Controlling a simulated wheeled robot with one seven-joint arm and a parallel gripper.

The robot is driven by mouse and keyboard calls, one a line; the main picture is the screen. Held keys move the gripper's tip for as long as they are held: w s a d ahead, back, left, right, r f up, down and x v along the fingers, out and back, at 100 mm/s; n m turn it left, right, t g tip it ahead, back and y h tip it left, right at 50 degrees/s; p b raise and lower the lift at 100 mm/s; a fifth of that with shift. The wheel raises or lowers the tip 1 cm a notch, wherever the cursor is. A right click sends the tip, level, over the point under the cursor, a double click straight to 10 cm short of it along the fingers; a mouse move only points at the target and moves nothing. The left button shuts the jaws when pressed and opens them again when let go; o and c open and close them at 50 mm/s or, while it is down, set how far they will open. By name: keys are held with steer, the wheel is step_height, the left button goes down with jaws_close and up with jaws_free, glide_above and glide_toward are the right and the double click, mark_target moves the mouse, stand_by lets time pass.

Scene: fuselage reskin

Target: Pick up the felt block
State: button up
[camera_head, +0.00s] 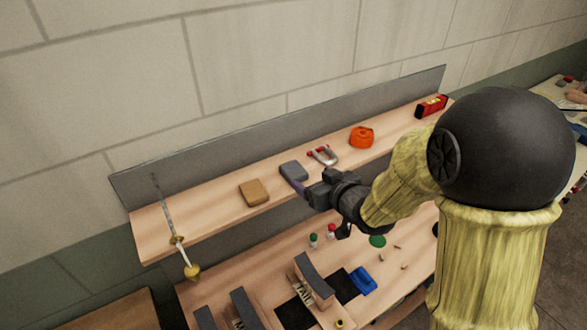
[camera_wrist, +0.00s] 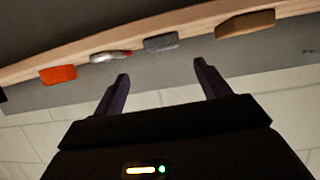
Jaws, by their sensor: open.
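Two plain blocks lie on the wooden upper shelf: a grey block (camera_head: 293,170) and a tan-brown block (camera_head: 254,192). The grey one looks like the felt block, but its material is too small to be sure of. In the wrist view the grey block (camera_wrist: 161,42) shows beyond the gap between my fingertips, and the tan block (camera_wrist: 245,23) is to the right. My gripper (camera_wrist: 161,70) is open and empty, with its fingers apart. In the head view my gripper (camera_head: 302,189) is by the shelf's front side, close to the grey block, partly covering its near side.
A red-tipped metal clamp-like tool (camera_head: 322,155), an orange tape-like item (camera_head: 361,137) and a red level (camera_head: 431,106) lie right of the grey block. A long rod-like tool (camera_head: 176,238) overhangs the shelf's left end. A grey backboard (camera_head: 220,155) stands behind. The lower bench is cluttered.

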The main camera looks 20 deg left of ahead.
mark_target(297, 174)
steer(key=shift+p+x, duration=0.3)
steer(key=shift+x, duration=1.1)
steer(key=p+x, duration=0.3)
steer(key=x, duration=0.1)
steer(key=shift+s+a+f, duration=0.1)
steer(key=shift+s+f, duration=0.05)
steer(key=shift+s, duration=0.1)
steer(key=shift+w+a+f, duration=0.3)
steer(key=shift+w+a, duration=0.05)
steer(key=shift+d, duration=0.1)
steer(key=shift+s, duration=0.1)
steer(key=shift+c, duration=1.2)
steer(key=c, duration=0.8)
